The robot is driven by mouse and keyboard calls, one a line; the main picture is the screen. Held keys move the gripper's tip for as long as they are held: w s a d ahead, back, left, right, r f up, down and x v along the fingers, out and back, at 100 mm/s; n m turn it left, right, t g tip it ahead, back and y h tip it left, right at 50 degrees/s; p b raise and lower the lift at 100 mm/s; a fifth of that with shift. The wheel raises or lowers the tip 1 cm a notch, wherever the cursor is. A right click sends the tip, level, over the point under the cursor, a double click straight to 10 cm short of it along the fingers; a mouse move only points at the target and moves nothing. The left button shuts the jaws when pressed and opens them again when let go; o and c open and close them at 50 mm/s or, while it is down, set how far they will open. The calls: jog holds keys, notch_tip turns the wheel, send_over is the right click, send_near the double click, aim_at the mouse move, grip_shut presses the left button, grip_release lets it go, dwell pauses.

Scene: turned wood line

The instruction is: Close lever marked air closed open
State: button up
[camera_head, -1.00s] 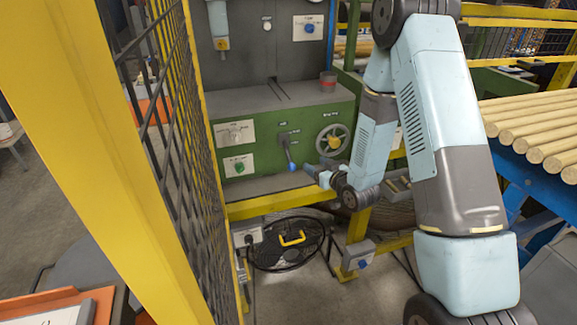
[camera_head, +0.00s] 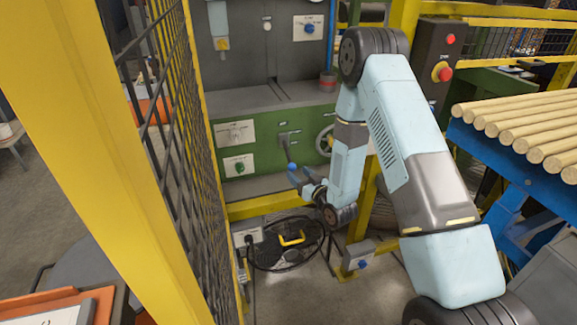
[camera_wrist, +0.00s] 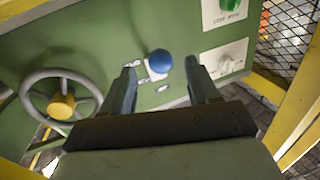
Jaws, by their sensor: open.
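A lever with a blue ball knob (camera_head: 292,166) is on the green machine front; in the wrist view the knob (camera_wrist: 159,62) points toward the camera. Small labels sit by its base, too small to read. My gripper (camera_head: 300,176) is at the knob's right in the head view. In the wrist view my gripper (camera_wrist: 160,80) is open, its two dark fingers on either side of the knob with gaps showing. I cannot tell how deep the knob is between the fingers. Nothing is held.
A grey handwheel (camera_wrist: 62,100) is beside the lever. White plates with a green knob (camera_head: 239,168) and a pale handle (camera_head: 233,133) are on the other side. A yellow mesh fence (camera_head: 165,130) stands left. Wooden rods (camera_head: 520,125) lie on a blue rack at right.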

aim_at(289, 165)
jog(key=x, duration=0.7)
jog(key=shift+w+a, duration=0.1)
jog(key=shift+w, duration=0.1)
jog(key=shift+c, duration=0.2)
grip_shut()
